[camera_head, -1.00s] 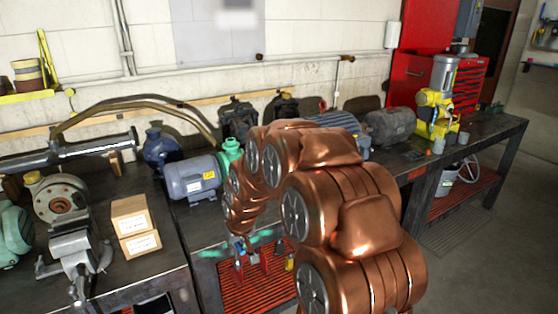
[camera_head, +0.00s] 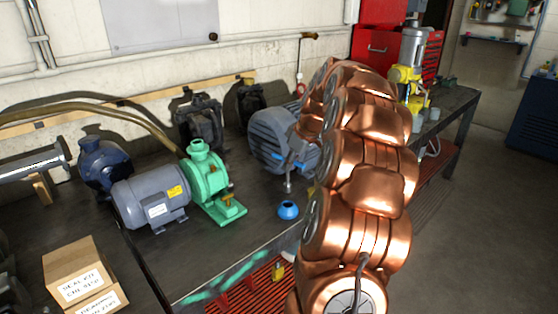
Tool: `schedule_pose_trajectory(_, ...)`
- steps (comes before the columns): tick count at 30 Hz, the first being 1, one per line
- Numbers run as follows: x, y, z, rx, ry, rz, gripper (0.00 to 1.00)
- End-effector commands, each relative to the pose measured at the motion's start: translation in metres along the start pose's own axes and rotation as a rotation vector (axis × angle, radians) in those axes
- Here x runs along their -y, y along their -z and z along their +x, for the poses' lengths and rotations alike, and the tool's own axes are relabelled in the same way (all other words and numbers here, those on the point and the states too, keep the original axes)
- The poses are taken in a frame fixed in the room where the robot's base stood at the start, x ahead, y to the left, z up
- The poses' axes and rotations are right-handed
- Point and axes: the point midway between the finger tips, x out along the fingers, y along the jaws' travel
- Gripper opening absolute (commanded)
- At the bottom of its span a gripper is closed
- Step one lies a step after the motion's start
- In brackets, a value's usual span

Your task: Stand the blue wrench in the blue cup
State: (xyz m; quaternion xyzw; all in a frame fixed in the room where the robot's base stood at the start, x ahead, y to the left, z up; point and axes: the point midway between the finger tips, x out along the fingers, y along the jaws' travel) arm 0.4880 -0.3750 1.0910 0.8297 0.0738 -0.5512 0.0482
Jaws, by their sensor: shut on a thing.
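The blue cup (camera_head: 288,211) is small and stands upright on the dark workbench, near its front edge, to the right of the green pump. My gripper (camera_head: 293,165) is above the cup, partly covered by my arm, and shut on the blue wrench. A grey metal end of the wrench (camera_head: 289,186) hangs down from the gripper, just over the cup's opening. A small blue patch shows beside the gripper. From this view I cannot tell whether the wrench's tip is inside the cup or only above or behind it.
A green pump (camera_head: 207,180) and a grey motor (camera_head: 150,199) stand left of the cup. A large blue-grey motor (camera_head: 270,138) is close behind my gripper. Cardboard boxes (camera_head: 80,277) sit at the lower left. The bench between pump and cup is clear.

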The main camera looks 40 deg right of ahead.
Motion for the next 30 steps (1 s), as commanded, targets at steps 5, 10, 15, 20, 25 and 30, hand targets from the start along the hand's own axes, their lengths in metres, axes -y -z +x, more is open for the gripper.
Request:
schedule_pose_trajectory(5, -0.001, -0.001, 0.001, -0.001, 0.003, -0.008, 0.00)
schedule_pose_trajectory(10, 0.000, -0.004, 0.010, 0.001, 0.006, -0.009, 0.00)
schedule_pose_trajectory(15, -0.001, -0.010, 0.022, -0.001, 0.001, -0.006, 0.00)
schedule_pose_trajectory(20, -0.001, -0.016, 0.034, 0.002, 0.005, -0.005, 0.00)
schedule_pose_trajectory(25, -0.001, -0.019, 0.041, 0.001, 0.002, -0.006, 0.00)
schedule_pose_trajectory(30, -0.002, -0.019, 0.041, 0.000, 0.001, -0.005, 0.00)
